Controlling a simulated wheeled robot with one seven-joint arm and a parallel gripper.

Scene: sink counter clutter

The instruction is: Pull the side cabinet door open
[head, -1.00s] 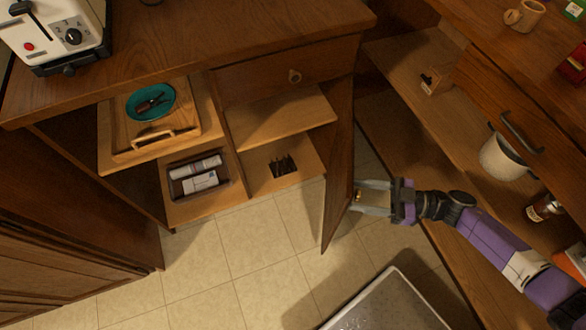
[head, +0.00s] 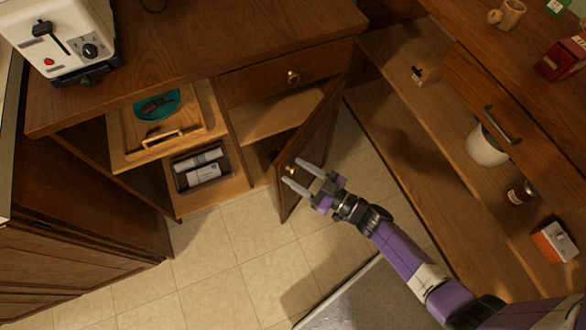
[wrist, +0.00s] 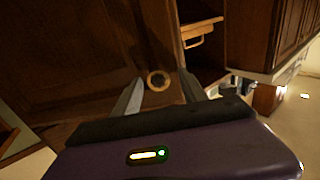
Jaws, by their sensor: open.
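The side cabinet door (head: 312,138) is a dark wooden panel standing partly open, angled out from the cabinet below the drawer. Its small round brass knob (wrist: 158,81) shows near the free edge. My gripper (head: 291,171) is at the outer face of the door with its jaws apart. In the wrist view the knob appears between the two fingertips (wrist: 160,92), with gaps on both sides. I cannot tell whether a finger touches the door. The door hides part of the cabinet's lower compartment.
A drawer with a knob (head: 293,77) is above the door. Open shelves hold a wooden tray (head: 118,155) and a dark bin (head: 181,184). An open shelf unit (head: 400,130) stands close on the right. Tiled floor (head: 210,260) is clear at the lower left.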

